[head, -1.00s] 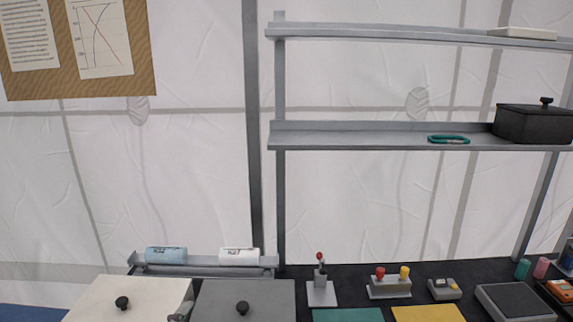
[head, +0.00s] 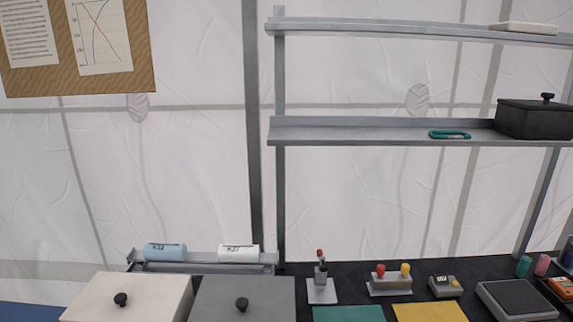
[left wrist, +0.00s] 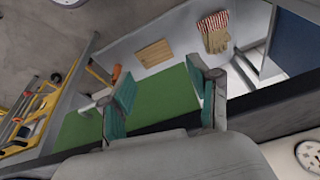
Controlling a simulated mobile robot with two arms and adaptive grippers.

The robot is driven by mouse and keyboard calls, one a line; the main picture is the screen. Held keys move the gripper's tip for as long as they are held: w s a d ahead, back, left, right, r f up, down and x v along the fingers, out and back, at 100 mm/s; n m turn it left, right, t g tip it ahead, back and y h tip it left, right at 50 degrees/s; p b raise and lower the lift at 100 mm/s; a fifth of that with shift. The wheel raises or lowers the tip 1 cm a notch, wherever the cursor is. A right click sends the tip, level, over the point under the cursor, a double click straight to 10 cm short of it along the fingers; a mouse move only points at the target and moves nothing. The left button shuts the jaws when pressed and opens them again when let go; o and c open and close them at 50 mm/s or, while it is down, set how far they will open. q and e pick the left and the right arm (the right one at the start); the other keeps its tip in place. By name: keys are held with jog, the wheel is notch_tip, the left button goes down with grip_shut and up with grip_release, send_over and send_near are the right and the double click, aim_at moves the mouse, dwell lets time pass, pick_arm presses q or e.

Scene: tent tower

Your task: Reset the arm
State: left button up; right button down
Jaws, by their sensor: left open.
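My left gripper (left wrist: 163,95) shows in the left wrist view. Its two teal-padded fingers stand wide apart with nothing between them. Beyond the fingers is a green surface (left wrist: 155,98), and a pale wall with a wooden panel (left wrist: 154,54). Neither gripper shows in the head view. My right gripper is in no view.
In the head view, a white box (head: 130,297) and a grey box (head: 243,300) with black knobs stand in front. Behind them, a blue cylinder (head: 165,252) and a white cylinder (head: 239,253) lie on a rack. A black pot (head: 535,120) sits on the shelf.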

pick_arm(q)
jog(key=s+f+g+b, duration=0.1)
jog(key=s+f+b, duration=0.1)
jog(key=f, duration=1.2)
jog(key=s+f+b, duration=0.2)
jog(key=f+b, duration=0.1)
jog(key=f, duration=1.1)
jog(key=s+a+f+g+b, duration=0.1)
jog(key=s+a+f+b, duration=0.2)
jog(key=s+f, duration=1.2)
jog(key=shift+f, duration=0.8)
jog(key=shift+s+a, duration=0.1)
